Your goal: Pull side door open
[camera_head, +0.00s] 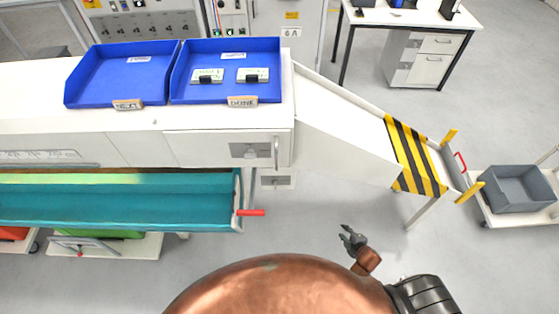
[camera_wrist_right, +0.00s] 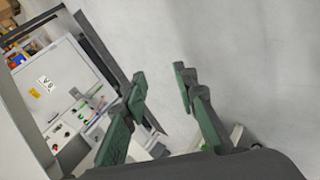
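A white door panel (camera_head: 212,149) is set in the front of the white bench, below the blue trays, and looks shut. A thin vertical handle (camera_head: 277,153) stands at its right end, beside a grey plate (camera_head: 249,150). My right gripper (camera_head: 349,236) is over the floor, right of and nearer than the handle, well apart from it. In the right wrist view its two green-padded fingers (camera_wrist_right: 162,84) are spread with nothing between them. The handle cannot be made out in that view. My left gripper is not in view.
Two blue trays (camera_head: 272,98) sit on the bench; the right one holds two small items. A teal trough (camera_head: 120,205) with a red-ended lever (camera_head: 250,212) juts out below. A white ramp (camera_head: 345,122) with striped end slopes right toward a grey bin (camera_head: 520,190). Floor around my right gripper is clear.

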